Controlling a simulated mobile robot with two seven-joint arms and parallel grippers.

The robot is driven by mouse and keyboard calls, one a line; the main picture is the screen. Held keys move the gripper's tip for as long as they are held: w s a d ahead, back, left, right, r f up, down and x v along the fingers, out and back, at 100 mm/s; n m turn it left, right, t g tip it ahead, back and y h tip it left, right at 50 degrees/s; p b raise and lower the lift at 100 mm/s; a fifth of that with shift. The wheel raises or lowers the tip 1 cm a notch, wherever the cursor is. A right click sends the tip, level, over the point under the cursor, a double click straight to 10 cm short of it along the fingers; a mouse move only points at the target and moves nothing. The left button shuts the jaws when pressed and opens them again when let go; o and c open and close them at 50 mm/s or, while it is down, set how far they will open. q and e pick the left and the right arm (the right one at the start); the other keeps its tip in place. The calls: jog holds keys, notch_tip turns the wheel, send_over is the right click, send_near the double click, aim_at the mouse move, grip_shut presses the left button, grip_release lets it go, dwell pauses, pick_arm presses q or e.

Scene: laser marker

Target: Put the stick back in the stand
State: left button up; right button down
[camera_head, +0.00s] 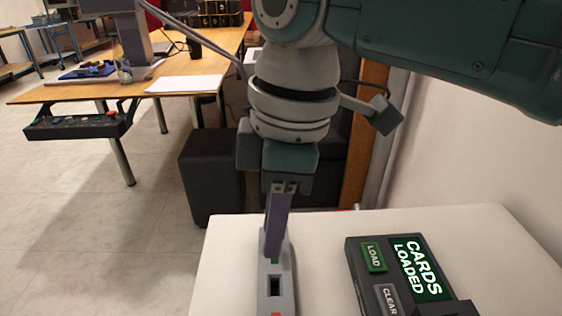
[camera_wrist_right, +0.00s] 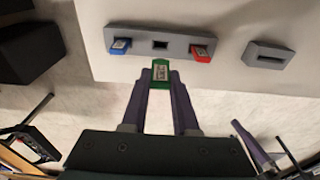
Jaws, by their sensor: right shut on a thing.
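My right gripper (camera_head: 276,246) is shut on a green stick (camera_wrist_right: 160,74), which also shows as a small green patch at the fingertips in the head view (camera_head: 273,261). The stand (camera_wrist_right: 136,42) is a long grey block on the white table, also in the head view (camera_head: 288,272). In the wrist view a blue stick (camera_wrist_right: 120,45) sits in its left slot and a red stick (camera_wrist_right: 201,53) in its right slot. The middle slot (camera_wrist_right: 160,44) is empty. The green stick appears beside this middle slot; its height is unclear. In the head view my fingers cover the stand's far end.
A dark control panel (camera_head: 365,275) with a lit CARDS LOADED screen (camera_head: 420,268) lies right of the stand. Another grey block with a slot (camera_wrist_right: 268,55) shows at right in the wrist view. A wooden table (camera_head: 185,68) and a black box (camera_head: 208,175) stand farther back.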

jog(key=shift+f+b, duration=1.35)
jog(key=shift+f, duration=0.8)
jog(key=shift+p, duration=0.6)
jog(key=shift+f+b, duration=1.35)
jog(key=shift+f, duration=0.35)
dwell(0.7)
jog(key=c, duration=0.6)
grip_release()
